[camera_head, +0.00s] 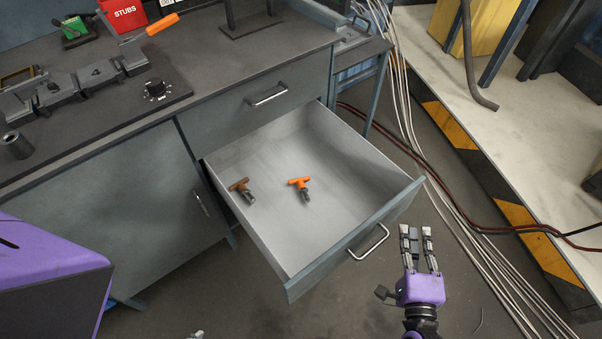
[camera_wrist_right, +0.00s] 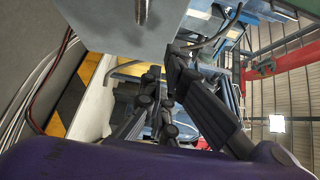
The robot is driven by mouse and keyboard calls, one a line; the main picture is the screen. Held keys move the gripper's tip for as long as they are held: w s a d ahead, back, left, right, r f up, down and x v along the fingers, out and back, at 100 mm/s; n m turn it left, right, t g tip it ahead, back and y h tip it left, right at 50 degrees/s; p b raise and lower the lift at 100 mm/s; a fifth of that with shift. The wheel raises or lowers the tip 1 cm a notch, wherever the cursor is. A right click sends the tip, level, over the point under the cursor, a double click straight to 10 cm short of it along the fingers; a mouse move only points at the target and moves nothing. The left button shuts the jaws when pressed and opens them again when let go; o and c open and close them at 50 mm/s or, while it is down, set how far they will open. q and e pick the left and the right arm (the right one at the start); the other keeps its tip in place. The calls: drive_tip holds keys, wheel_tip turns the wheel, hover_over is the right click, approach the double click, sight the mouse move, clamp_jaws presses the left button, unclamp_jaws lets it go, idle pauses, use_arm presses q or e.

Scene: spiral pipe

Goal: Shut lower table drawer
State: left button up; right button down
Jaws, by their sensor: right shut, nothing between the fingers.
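The lower table drawer (camera_head: 375,247) is pulled far out from the grey workbench, below a shut upper drawer (camera_head: 230,112). Its front carries a metal bar handle (camera_head: 370,243). My right gripper (camera_head: 416,232) is shut and empty, just right of the drawer front and apart from it in the head view. In the right wrist view the drawer front (camera_wrist_right: 110,25) and part of its handle (camera_wrist_right: 142,10) show at the top, beyond the fingers (camera_wrist_right: 165,85). A small grey tip (camera_head: 197,334) at the head view's bottom edge may be my left gripper; its jaws cannot be made out.
Two T-shaped tools, one brown (camera_head: 241,189) and one orange (camera_head: 301,187), lie inside the drawer. A cupboard door (camera_head: 120,215) is left of it. Cables (camera_head: 440,190) run along the floor at right, beside a platform with a striped edge (camera_head: 530,240).

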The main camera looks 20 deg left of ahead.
use_arm(q)
drive_tip(key=shift+w+r, duration=0.3)
drive_tip(key=shift+w, duration=0.2)
use_arm(e)
drive_tip(key=shift+w+a, duration=0.45)
drive_tip(key=shift+a, duration=0.4)
drive_tip(key=shift+w+a, duration=0.4)
drive_tip(key=shift+a, duration=0.45)
